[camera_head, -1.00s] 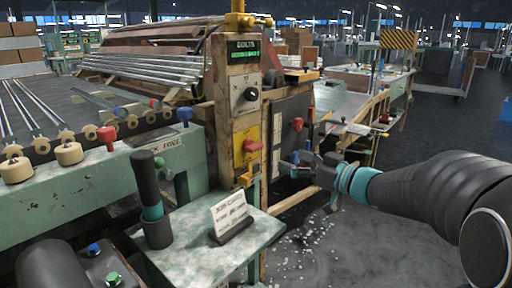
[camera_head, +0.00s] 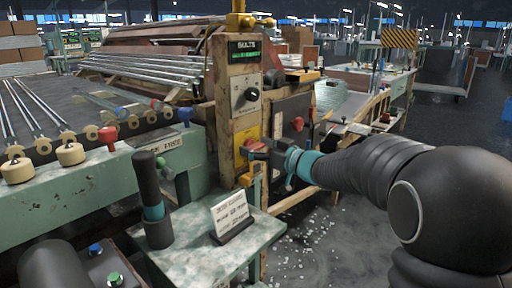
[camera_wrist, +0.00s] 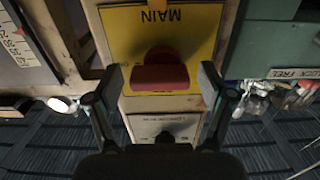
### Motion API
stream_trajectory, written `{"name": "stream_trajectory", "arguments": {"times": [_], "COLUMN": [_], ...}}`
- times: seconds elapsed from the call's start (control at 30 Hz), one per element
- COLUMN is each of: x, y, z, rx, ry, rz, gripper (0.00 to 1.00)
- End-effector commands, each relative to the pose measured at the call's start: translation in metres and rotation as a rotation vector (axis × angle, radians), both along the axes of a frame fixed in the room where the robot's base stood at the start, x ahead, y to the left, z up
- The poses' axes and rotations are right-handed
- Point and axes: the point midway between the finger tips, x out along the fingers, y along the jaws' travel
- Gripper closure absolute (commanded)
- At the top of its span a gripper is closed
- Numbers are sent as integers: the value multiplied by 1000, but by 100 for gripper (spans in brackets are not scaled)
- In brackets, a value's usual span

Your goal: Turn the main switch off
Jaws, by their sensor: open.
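The main switch is a red handle (camera_wrist: 160,72) on a yellow plate (camera_wrist: 195,22) marked MAIN, which appears upside down in the wrist view. In the head view the yellow plate (camera_head: 244,133) is on the wooden control post, with the red handle partly hidden by my gripper. My gripper (camera_wrist: 160,84) is open in the wrist view, one finger on each side of the red handle. I cannot tell whether the fingers touch it. In the head view my gripper (camera_head: 258,152) reaches the post from the right.
Above the plate, the post carries a black knob (camera_head: 252,94) and a green-lit display (camera_head: 244,50). A dark panel with another red knob (camera_head: 298,123) stands just right. A small table (camera_head: 190,265) holds a sign card (camera_head: 231,214) and a dark cylinder (camera_head: 150,195).

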Motion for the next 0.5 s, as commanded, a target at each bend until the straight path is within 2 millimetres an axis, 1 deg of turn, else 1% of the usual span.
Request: {"name": "stream_trajectory", "arguments": {"times": [0.2,0.27,0.3,0.37,0.4,0.43,0.47,0.5], "x": [0,0,0,0,0,0,0,0], "y": [0,0,0,0,0,0,0,0], "z": [0,0,0,0,0,0,0,0], "rx": [0,-1,-1,-1,-1,-1,-1,-1], "ry": [0,1,1,1,1,1,1,1], "rz": [0,0,0,0,0,0,0,0], "gripper": [19,34,44,59,69,76,79,79]}}
